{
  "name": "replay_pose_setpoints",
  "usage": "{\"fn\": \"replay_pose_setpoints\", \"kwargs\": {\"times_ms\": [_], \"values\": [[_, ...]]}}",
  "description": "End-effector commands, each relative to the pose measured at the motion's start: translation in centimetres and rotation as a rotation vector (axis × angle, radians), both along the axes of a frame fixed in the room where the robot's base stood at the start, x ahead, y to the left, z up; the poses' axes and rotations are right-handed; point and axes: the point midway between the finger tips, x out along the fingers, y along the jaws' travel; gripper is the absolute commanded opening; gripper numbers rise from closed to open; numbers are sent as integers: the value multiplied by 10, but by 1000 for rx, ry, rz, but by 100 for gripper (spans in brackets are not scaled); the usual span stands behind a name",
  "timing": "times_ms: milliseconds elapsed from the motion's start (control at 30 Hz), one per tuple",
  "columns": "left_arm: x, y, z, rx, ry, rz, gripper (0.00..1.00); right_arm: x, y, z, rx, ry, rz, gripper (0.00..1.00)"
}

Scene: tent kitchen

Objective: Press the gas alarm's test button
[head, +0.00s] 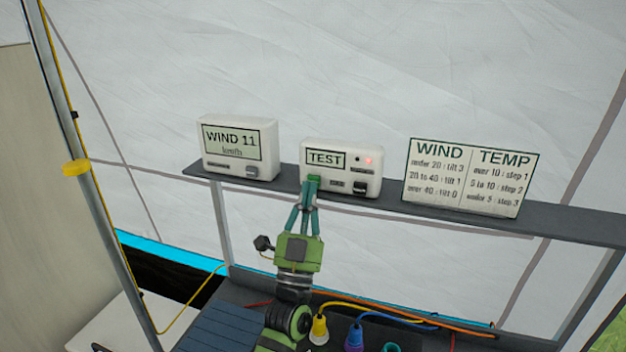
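The gas alarm (361,157) is a white box on the dark shelf, with a small screen reading TEST. A red light (369,161) glows at its upper right, and a dark switch or knob sits at its lower right. My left gripper (313,183) reaches up from below with its teal fingers drawn together at the tips. The fingertips are at the alarm's lower left front, over a small green button (314,178) that they partly cover. They appear to touch it. Nothing is held between them. My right gripper is not in view.
A white wind meter (265,137) reading WIND 11 stands left of the alarm. A WIND/TEMP sign (470,178) stands to the right on the same shelf (565,224). Yellow (319,330) and purple (354,337) plugs with cables lie below. A tent pole rises at left.

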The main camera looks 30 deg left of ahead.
Motion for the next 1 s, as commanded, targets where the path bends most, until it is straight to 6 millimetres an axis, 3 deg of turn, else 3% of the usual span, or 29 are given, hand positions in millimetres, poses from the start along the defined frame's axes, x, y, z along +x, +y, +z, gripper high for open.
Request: {"fn": "replay_pose_setpoints", "kwargs": {"times_ms": [367, 800, 1000], "values": [[-4, -1, 0, 0, 0, 0, 0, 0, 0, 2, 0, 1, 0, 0], [-43, -11, 1, 0, 1, 0, 0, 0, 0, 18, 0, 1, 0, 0], [-51, -12, 0, 0, 0, 0, 0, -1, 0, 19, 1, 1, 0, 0]]}}
